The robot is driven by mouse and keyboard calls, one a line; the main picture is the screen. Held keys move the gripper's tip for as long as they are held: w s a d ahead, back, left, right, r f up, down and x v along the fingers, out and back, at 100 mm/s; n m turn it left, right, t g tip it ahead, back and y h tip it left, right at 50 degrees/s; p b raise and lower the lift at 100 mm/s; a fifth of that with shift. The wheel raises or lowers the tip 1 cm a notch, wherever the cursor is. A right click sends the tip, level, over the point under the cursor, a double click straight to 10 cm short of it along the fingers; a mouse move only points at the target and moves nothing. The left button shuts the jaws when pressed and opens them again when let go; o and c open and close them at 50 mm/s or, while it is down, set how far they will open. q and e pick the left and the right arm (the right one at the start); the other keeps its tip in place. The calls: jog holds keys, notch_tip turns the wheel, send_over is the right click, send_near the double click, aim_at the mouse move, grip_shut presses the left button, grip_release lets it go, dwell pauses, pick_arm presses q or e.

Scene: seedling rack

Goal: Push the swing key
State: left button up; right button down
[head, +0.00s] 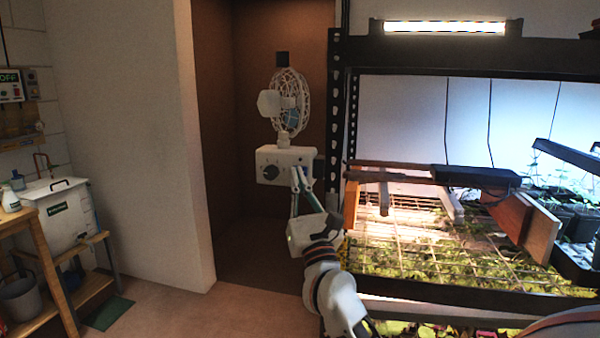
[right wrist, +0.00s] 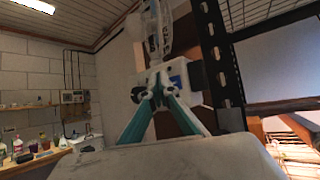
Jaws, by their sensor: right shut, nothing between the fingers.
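A white fan (head: 290,103) with a round cage stands on a white control box (head: 275,153). The box front has a dark dial and small marks along the top; which of them is the swing key is too small to tell. My right gripper (head: 301,173) is shut and empty, its teal fingers in front of the right part of the box. In the right wrist view the closed fingertips (right wrist: 156,95) overlap the box (right wrist: 182,76); whether they touch it I cannot tell. The fan's stem and cage (right wrist: 157,30) rise above them. My left gripper is out of view.
A black metal rack (head: 338,110) with a lit seedling tray stands close to the right of the fan. A white wall edge (head: 200,190) is on the left. A wooden bench (head: 45,250) and a white tank (head: 62,215) stand further left.

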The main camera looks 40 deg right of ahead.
jog(key=shift+w+d, duration=0.1)
dwell(0.3)
jog(key=shift+w+d, duration=0.2)
jog(key=shift+d, duration=0.05)
jog(key=shift+w+d, duration=0.1)
dwell(0.5)
jog(key=shift+s+a, duration=0.4)
jog(key=shift+a, duration=0.05)
jog(key=shift+a, duration=0.1)
jog(key=s+a, duration=0.4)
jog(key=shift+a+p, duration=0.2)
jog(key=shift+p, duration=0.2)
dwell(0.3)
